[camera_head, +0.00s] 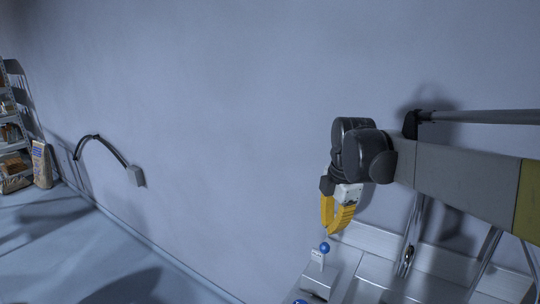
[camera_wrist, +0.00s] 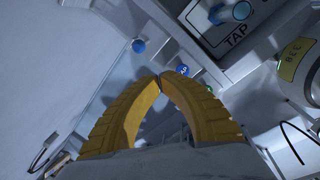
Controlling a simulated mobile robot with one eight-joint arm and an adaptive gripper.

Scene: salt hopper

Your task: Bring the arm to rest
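My gripper (camera_head: 331,232) has two yellow fingers and hangs down from the dark wrist at the right of the head view. In the wrist view the fingertips (camera_wrist: 160,79) meet, with nothing seen between them. In the head view a metal unit (camera_head: 375,275) stands below, against the wall. A blue ball knob (camera_head: 324,248) on its front part shows just under the fingertips; the exact gap cannot be told. In the wrist view, blue round knobs (camera_wrist: 138,46) show beyond the fingertips, apart from them.
A label reading TAP (camera_wrist: 236,37) and a cylinder with a yellow tag (camera_wrist: 293,60) show at the wrist view's upper right. Metal legs (camera_head: 412,235) rise behind my arm. The middle floor is clear.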

